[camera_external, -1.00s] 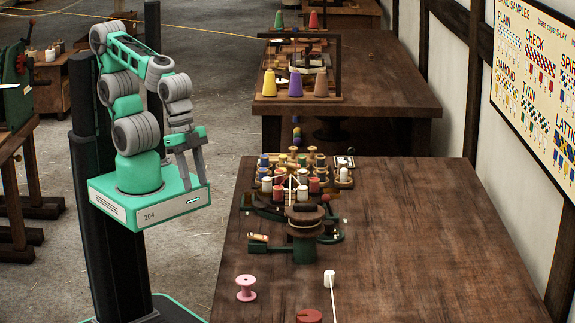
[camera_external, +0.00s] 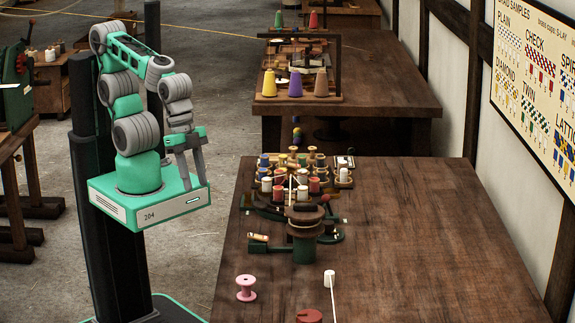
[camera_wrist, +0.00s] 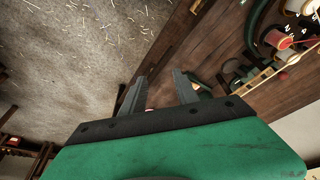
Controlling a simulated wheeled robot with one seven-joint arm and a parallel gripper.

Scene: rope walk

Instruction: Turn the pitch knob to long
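The braiding machine (camera_external: 304,249) is green with a brown round top and stands on the near bench, with several coloured spools behind it. A small white plate with dark parts (camera_external: 345,162) sits at its back right. I cannot make out a pitch knob or its marking for certain. My gripper (camera_external: 192,172) hangs over the front of my base, left of the bench and well apart from the machine. In the wrist view (camera_wrist: 160,76) its two grey fingers are spread with nothing seen held between them. Part of the machine (camera_wrist: 256,58) shows at the upper right there.
A pink spool (camera_external: 245,287), a white spool (camera_external: 330,279) with a thread and a red round piece (camera_external: 309,316) are at the bench's near end. The bench's right side (camera_external: 425,240) is clear. A farther bench holds several cones. The wall stands at right.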

